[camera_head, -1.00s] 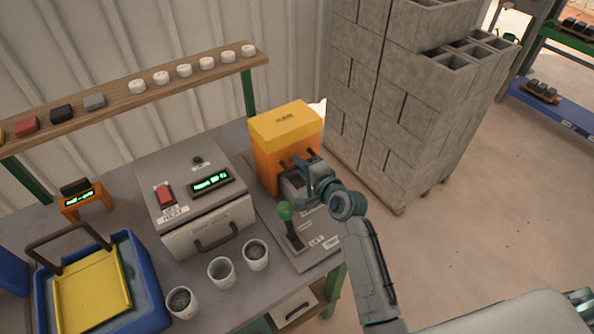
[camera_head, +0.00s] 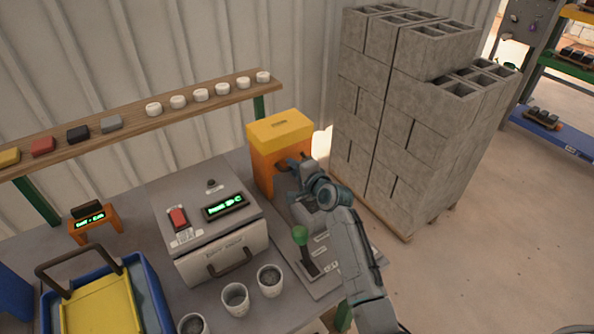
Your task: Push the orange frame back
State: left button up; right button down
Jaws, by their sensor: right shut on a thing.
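The orange frame (camera_head: 263,172) with its yellow top (camera_head: 281,129) stands upright at the back right of the workbench, near the corrugated wall. My right gripper (camera_head: 287,168) is at the front face of the frame, shut on it. The wrist hides the exact grip and the lower right part of the frame. My left gripper is not in view.
A lever with a green knob (camera_head: 301,236) stands on the grey base plate in front of the frame. A grey machine (camera_head: 213,262) is to its left, with several cups before it. A block stack (camera_head: 400,140) stands close on the right.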

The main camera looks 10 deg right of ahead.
jog(key=c, duration=1.8)
grip_release()
jog(key=shift+w+a+r, duration=0.1)
jog(key=shift+w, duration=0.05)
jog(key=shift+w+a, duration=0.1)
jog(key=shift+w, duration=0.05)
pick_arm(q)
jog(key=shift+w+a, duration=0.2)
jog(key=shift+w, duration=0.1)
pick_arm(e)
jog(key=shift+s, duration=0.35)
pick_arm(q)
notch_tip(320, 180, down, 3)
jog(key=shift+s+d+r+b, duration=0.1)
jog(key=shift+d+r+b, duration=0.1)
jog(key=shift+b, duration=1.05)
pick_arm(e)
jog(key=v, duration=1)
jog(key=shift+s, duration=0.1)
